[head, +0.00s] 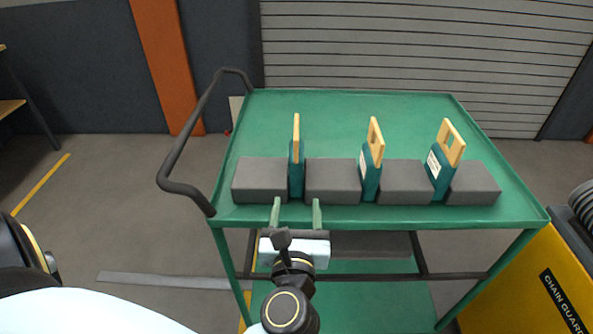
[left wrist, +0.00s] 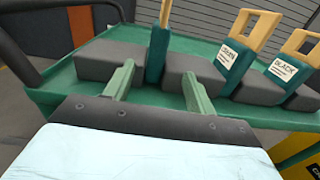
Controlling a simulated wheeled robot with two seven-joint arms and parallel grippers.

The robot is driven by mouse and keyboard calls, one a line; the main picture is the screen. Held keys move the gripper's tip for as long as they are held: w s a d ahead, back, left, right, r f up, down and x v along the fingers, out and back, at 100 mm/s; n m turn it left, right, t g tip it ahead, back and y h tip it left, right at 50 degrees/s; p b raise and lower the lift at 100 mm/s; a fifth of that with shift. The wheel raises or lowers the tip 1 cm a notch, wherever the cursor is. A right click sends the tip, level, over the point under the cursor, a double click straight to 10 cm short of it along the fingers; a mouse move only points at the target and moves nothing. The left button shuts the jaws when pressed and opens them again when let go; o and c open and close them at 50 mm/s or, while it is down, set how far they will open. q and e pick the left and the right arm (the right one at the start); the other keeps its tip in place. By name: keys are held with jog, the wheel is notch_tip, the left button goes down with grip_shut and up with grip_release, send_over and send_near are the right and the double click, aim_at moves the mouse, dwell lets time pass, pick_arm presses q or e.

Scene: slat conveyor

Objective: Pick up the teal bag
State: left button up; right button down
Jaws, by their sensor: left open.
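Three teal bags with tan handles stand upright in gaps between grey blocks on a green cart: a left one (head: 296,170), a middle one (head: 370,180) and a right one (head: 437,177). The left bag is seen nearly edge-on, and no label shows on it. My right gripper is not in view.
Grey blocks (head: 333,181) flank the bags closely. The green cart (head: 350,112) has a raised rim and a dark handle (head: 172,160) on its left. The tray behind the blocks is clear. A yellow machine (head: 520,285) stands at the lower right.

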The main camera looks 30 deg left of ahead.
aim_at(296, 178)
pick_arm(q)
jog(key=shift+n, duration=0.3)
jog(key=p+x, duration=0.1)
jog(key=x, duration=0.6)
jog(key=shift+a, duration=0.15)
jog(key=shift+w+a, duration=0.3)
jog(key=shift+w, duration=0.1)
jog(key=x, duration=0.4)
jog(key=shift+w+a+p, duration=0.1)
jog(key=shift+w+p, duration=0.1)
jog(key=shift+p, duration=0.15)
jog(key=shift+w+a, duration=0.2)
jog(key=shift+w, duration=0.15)
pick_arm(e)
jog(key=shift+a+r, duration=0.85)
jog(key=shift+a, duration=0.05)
